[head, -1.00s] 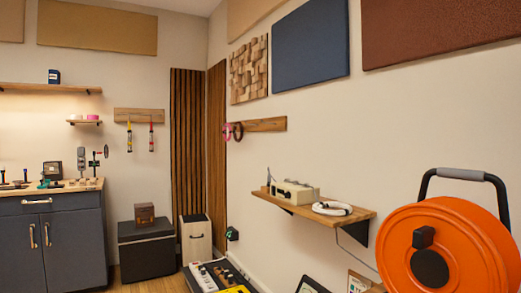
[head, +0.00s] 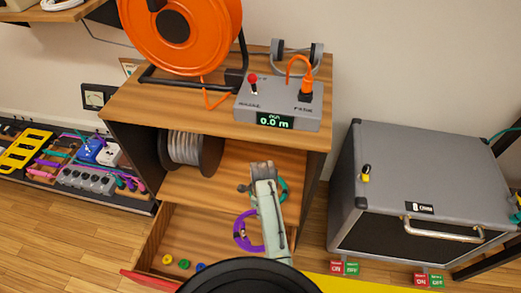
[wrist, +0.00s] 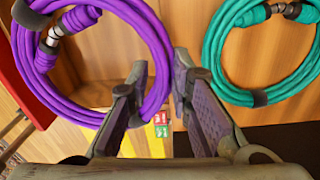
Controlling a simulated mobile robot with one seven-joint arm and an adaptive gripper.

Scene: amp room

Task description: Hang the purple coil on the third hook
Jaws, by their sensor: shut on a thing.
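The purple coil (head: 239,231) is in the open drawer (head: 190,228) below the shelving unit, left of my pale arm. It also shows large at the left of the wrist view (wrist: 75,107), with tape-like dark bands. My gripper (wrist: 160,75) has its two fingers on either side of the coil's right-hand strand and is shut on it. A teal coil (head: 284,190) lies just to the right, partly hidden by my arm; the wrist view shows it apart from my fingers. The hooks are not in view now.
An orange cable reel (head: 195,30) and a grey meter box (head: 278,103) stand on the shelving unit's top, above the drawer. A grey case (head: 425,180) stands to the right. A pedalboard (head: 75,165) lies to the left. A grey cable spool (head: 188,149) sits on the middle shelf.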

